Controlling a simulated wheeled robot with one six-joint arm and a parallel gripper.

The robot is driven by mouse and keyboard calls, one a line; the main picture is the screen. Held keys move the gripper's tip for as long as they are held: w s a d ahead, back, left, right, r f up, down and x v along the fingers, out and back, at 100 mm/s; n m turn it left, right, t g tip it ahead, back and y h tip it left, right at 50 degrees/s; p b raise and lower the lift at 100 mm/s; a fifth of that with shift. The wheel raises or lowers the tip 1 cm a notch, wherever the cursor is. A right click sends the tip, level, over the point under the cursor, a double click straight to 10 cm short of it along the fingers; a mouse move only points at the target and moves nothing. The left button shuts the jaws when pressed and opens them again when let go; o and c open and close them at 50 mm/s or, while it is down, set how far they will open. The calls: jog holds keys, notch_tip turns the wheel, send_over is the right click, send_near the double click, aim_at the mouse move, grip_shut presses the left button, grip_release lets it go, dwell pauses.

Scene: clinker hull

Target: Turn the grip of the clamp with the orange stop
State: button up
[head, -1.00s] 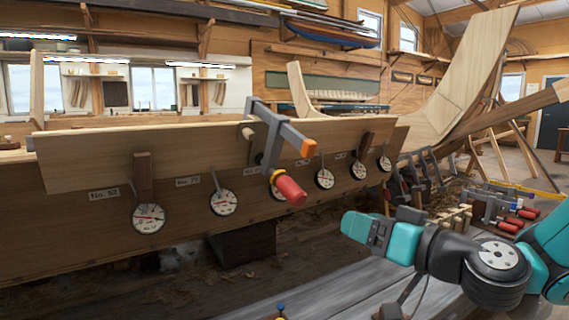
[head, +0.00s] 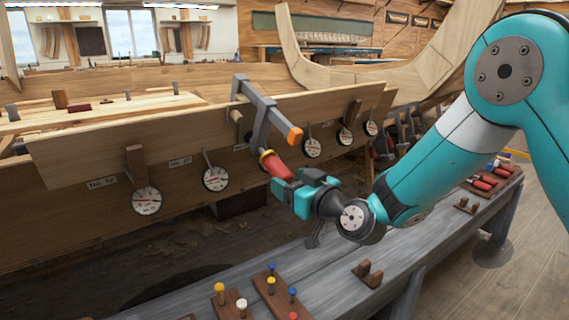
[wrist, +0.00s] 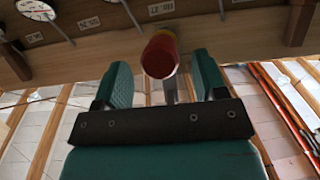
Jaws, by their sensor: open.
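The clamp with the orange stop (head: 294,135) hangs on the plank's upper edge, its grey bar slanting out from the hull. Its red grip (head: 277,166) with a yellow collar points down and toward my gripper (head: 292,184). In the wrist view the grip (wrist: 160,56) shows end-on between the two teal fingers of my gripper (wrist: 161,66). The fingers stand apart on either side of it, with a gap visible on both sides. The grip's end lies near the fingertips. The orange stop is not visible in the wrist view.
Round dials (head: 146,201) line the hull below the plank (head: 90,158). A grey bench (head: 335,273) in front carries wooden blocks with coloured pegs (head: 272,286). Open floor lies at the far right.

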jog(key=shift+x, duration=1.4)
jog(key=c, duration=0.9)
jog(key=shift+f, duration=0.15)
jog(key=shift+f+m+b, duration=0.1)
jog(key=shift+m+b, duration=0.2)
jog(key=shift+b, duration=0.35)
jog(key=m+g+y+b, duration=0.1)
jog(key=b, duration=0.1)
jog(key=shift+b, duration=0.35)
jog(key=shift+m+g+y+b, duration=0.5)
jog(key=shift+m+y+b, duration=0.25)
jog(key=shift+b, duration=0.55)
